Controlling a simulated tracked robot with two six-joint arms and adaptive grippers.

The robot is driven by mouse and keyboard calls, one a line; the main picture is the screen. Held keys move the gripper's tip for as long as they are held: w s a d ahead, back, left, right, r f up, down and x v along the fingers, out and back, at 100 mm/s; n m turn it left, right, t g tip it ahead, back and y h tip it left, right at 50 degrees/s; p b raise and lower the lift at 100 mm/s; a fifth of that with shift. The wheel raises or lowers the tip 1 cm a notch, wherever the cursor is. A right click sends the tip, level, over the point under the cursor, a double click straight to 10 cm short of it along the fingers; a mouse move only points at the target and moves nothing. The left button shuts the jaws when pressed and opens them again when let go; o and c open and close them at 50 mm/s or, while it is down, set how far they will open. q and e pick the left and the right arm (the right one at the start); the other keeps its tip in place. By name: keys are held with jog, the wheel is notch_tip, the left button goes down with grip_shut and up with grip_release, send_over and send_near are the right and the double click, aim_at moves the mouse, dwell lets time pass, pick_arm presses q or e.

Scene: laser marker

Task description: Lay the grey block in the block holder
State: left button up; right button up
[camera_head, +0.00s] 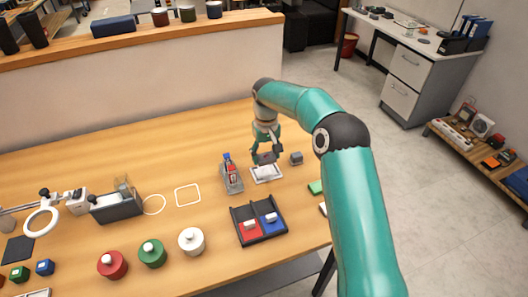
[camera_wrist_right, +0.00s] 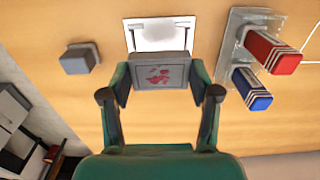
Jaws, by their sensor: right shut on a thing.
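My right gripper (camera_head: 265,156) is shut on a grey block, its fingers on two opposite sides. In the right wrist view, the grey block (camera_wrist_right: 160,75) has a red mark on its face and sits between the fingertips (camera_wrist_right: 160,84). A white plate-like holder (camera_head: 266,176) lies on the table just below the gripper; I take it as the block holder. It also shows in the right wrist view (camera_wrist_right: 160,34), partly hidden behind the block. I cannot tell whether the block touches it. My left gripper is not in view.
A small grey cube (camera_head: 296,158) stands right of the holder. A grey rack (camera_head: 236,186) with red and blue pieces stands left. A black tray (camera_head: 249,240) with red and blue compartments lies nearer. Red, green and white (camera_head: 191,240) jars stand at the front.

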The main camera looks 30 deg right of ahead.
aim_at(265, 156)
jog(key=shift+w+f+b, duration=0.1)
jog(key=shift+f+b, duration=1.25)
jog(key=shift+f, duration=0.95)
jog(key=shift+r, duration=0.1)
jog(key=shift+f, duration=0.4)
dwell(0.4)
jog(key=o, duration=1.2)
notch_tip(265, 156, up, 12)
jog(key=shift+f, duration=0.1)
